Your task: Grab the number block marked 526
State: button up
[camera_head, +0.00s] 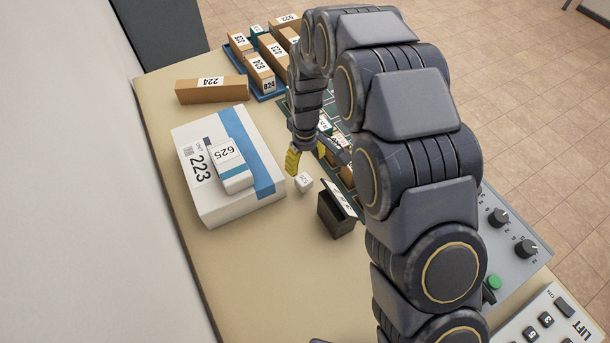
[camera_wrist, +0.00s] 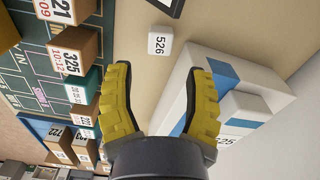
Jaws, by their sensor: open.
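The number block marked 526 (camera_wrist: 160,43) is a small white cube on the tan tabletop, at the top middle of the wrist view. In the head view a small white block (camera_head: 303,182) stands just below my gripper's yellow finger; its number is hard to read there. My gripper (camera_wrist: 160,70) is open and empty, with its two yellow padded fingers wide apart. The block appears beyond the fingertips, between their lines, and is not held. In the head view the gripper (camera_head: 296,160) hangs close to the block, partly hidden by my arm.
A white box marked 223 (camera_head: 198,203), with a smaller box marked 625 (camera_head: 232,165) on it, lies left of the block. A black open box (camera_head: 335,217) stands to its lower right. Brown parcels (camera_wrist: 72,53) stand on the green mat (camera_wrist: 30,72). Bare tabletop lies toward the front.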

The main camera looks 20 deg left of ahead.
aim_at(304, 179)
jog(key=f, duration=0.8)
jog(key=shift+w+a, duration=0.1)
jog(key=shift+a, duration=0.1)
jog(key=c, duration=0.8)
